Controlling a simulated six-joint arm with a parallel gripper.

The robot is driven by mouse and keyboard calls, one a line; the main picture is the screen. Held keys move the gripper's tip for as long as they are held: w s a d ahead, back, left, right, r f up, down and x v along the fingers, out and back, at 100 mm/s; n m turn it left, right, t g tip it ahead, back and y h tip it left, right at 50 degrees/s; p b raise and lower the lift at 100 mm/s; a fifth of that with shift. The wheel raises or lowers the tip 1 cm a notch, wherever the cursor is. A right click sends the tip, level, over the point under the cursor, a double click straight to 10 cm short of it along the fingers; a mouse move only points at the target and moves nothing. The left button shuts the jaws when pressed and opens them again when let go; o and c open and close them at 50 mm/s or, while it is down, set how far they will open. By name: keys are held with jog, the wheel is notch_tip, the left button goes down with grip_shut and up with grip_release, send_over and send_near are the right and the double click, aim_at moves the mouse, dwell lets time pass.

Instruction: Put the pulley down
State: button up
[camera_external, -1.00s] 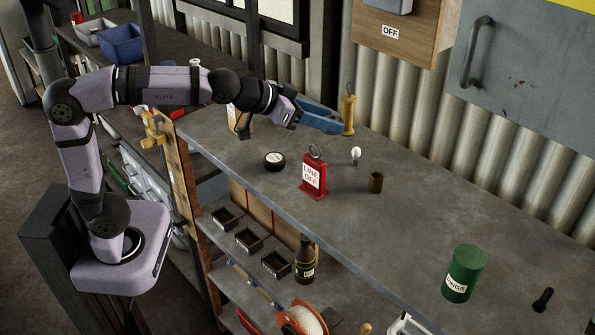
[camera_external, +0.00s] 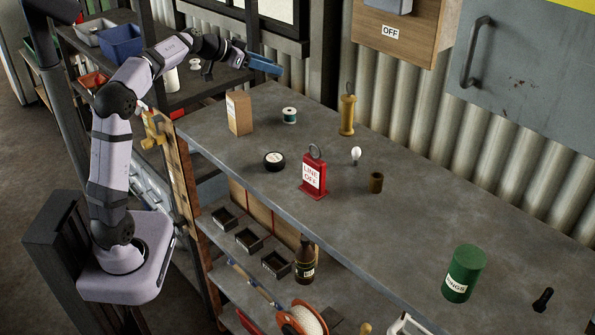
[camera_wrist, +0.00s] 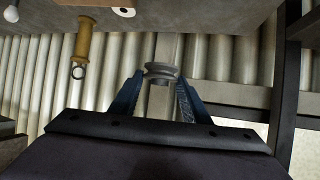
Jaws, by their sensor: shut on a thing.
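My gripper (camera_external: 278,69) is raised in the air beyond the far left end of the workbench top (camera_external: 420,215). Its blue jaws point right in the external view. In the wrist view the jaws (camera_wrist: 158,88) are shut on a small grey grooved wheel, the pulley (camera_wrist: 161,71), held between the fingertips. In the external view I cannot make out the pulley at the jaws. The bench top shows at the upper edge of the wrist view, apart from the pulley.
The right-middle bench is clear.

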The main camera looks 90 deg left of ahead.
jog(key=s+a+f+m+h+b, duration=0.1)
jog(key=s+a+f+b, duration=0.15)
jog(key=s, duration=0.45)
jog(key=shift+t, duration=0.3)
jog(key=shift+w+f+p, duration=0.2)
jog(key=shift+f+p, duration=1.4)
jog(key=shift+f, duration=3.5)
jog(key=shift+f, duration=0.15)
jog(key=o, duration=1.2)
jog(key=shift+c, duration=0.2)
jog(key=shift+r, duration=0.2)
jog(key=shift+s, duration=0.25)
jog(key=b+v, duration=0.5)
jog(key=v, duration=0.6)
jog(key=shift+s+d+r, duration=0.15)
jog(key=shift+s+r, duration=0.05)
